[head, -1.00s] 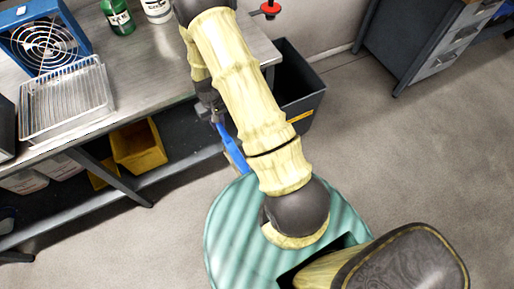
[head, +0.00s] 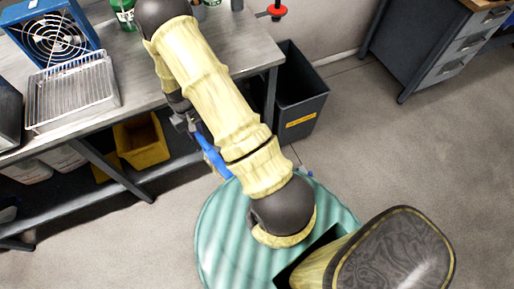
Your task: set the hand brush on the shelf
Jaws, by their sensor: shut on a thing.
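The hand brush (head: 212,155) is blue and shows as a narrow strip beside my arm, angled down and to the right. My gripper (head: 186,124) is shut on its upper end, near the front edge of the workbench. My forearm hides part of the brush, and its bristles cannot be made out clearly. A dark lower shelf (head: 78,211) runs under the metal bench, below and left of my gripper. The brush is apart from the visible part of the shelf.
A yellow bin (head: 141,143) stands on the lower shelf, with pale containers (head: 62,158) to its left. The bench top (head: 150,75) carries a wire rack (head: 72,92), a blue fan (head: 54,38) and a green bottle (head: 122,12). A dark waste bin (head: 300,98) stands right of the bench.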

